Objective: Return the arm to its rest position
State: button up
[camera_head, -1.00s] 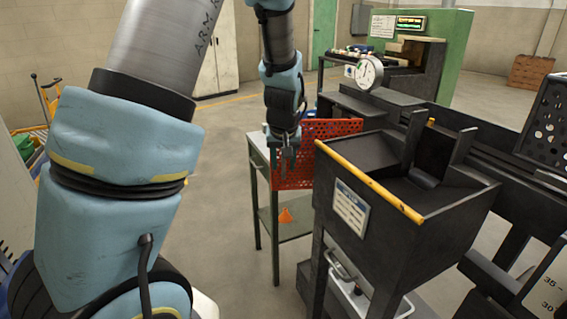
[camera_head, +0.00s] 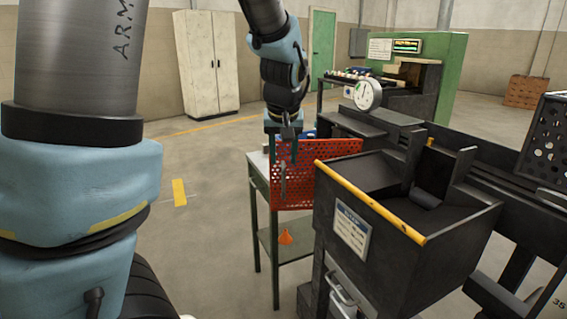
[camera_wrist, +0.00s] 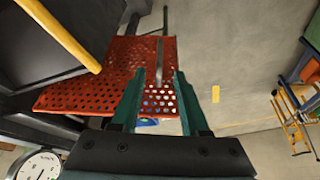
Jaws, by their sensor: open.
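My gripper (camera_head: 283,158) hangs from my blue arm in the head view, in front of a red perforated panel (camera_head: 325,172). In the wrist view my gripper (camera_wrist: 158,78) shows two green fingers spread apart with nothing held between them. The red panel (camera_wrist: 85,83) lies beyond the fingers there. Whether the fingers touch the panel cannot be told.
A dark hopper (camera_head: 400,243) with a yellow front bar (camera_head: 370,203) stands right of my gripper. A small green-legged table (camera_head: 262,185) is below it. A round gauge (camera_head: 367,95) and green machine (camera_head: 445,75) are behind.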

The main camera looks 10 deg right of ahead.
jog(key=s+a+f+g, duration=0.1)
jog(key=s+a+f, duration=0.1)
jog(key=a, duration=0.5)
jog(key=s+a+f+n, duration=0.1)
jog(key=s+a+f, duration=0.2)
jog(key=a, duration=0.4)
jog(key=s+a+f+g, duration=0.1)
jog(key=s+a+f, duration=0.1)
jog(key=s+a, duration=0.3)
jog(key=a, duration=0.3)
jog(key=shift+f+n+g+y, duration=0.25)
jog(key=shift+n+g+y, duration=0.05)
jog(key=shift+y, duration=0.1)
